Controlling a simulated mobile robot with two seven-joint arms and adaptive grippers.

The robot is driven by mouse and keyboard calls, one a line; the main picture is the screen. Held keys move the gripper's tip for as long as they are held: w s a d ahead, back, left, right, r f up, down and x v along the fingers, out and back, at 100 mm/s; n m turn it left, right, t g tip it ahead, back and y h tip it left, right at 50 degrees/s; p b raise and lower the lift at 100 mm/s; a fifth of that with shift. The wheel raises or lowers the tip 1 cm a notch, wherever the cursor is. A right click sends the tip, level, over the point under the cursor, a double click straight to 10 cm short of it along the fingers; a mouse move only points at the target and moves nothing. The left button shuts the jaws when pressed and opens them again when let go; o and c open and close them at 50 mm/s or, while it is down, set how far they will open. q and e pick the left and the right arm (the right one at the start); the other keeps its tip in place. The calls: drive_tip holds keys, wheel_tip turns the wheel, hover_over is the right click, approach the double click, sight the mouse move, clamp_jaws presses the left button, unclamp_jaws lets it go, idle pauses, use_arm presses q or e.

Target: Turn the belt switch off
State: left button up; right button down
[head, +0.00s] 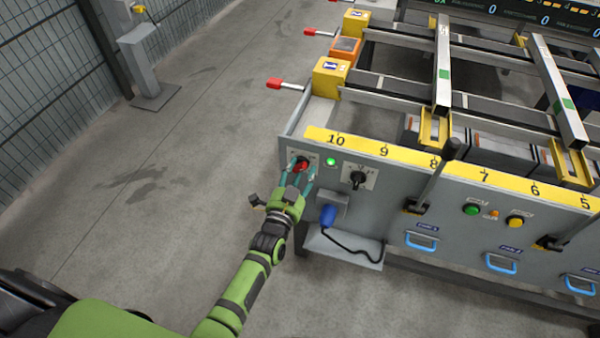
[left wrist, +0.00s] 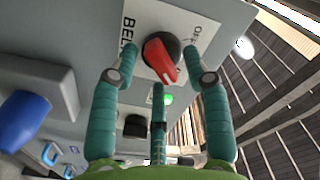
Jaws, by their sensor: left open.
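The belt switch (head: 302,164) is a red knob on a white plate at the left end of the grey panel. In the left wrist view the red and black knob (left wrist: 163,60) sits beside the letters "BEL"; another label is only partly readable. Its red bar lies slanted on the black base. My left gripper (head: 299,174) is in front of the switch with its teal fingers open. In the left wrist view two fingertips of the gripper (left wrist: 159,78) stand either side of the knob and the third is below it. I cannot tell whether any finger touches it. My right gripper is not in view.
A green lamp (head: 331,161) glows just right of the switch, and a black rotary knob (head: 357,178) sits further right. A blue corded device (head: 328,215) hangs below. A black lever (head: 432,172) sticks out from the panel. The floor (head: 180,170) left is clear.

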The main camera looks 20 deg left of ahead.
use_arm(q)
drive_tip(key=shift+w, duration=0.1)
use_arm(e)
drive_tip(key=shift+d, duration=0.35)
use_arm(q)
clamp_jaws()
drive_tip(key=shift+n, duration=0.4)
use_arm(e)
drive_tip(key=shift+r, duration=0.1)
use_arm(q)
drive_tip(key=n+p, duration=0.1)
drive_tip(key=n, duration=0.2)
drive_tip(key=shift+r, duration=0.15)
drive_tip(key=n, duration=0.5)
drive_tip(key=shift+a+r+n+p, duration=0.1)
drive_tip(key=shift+n+p, duration=0.2)
drive_tip(key=n, duration=0.8)
drive_tip(key=shift+a+r, duration=0.1)
drive_tip(key=shift+a, duration=0.1)
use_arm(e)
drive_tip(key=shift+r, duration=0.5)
use_arm(q)
drive_tip(key=shift+n, duration=0.4)
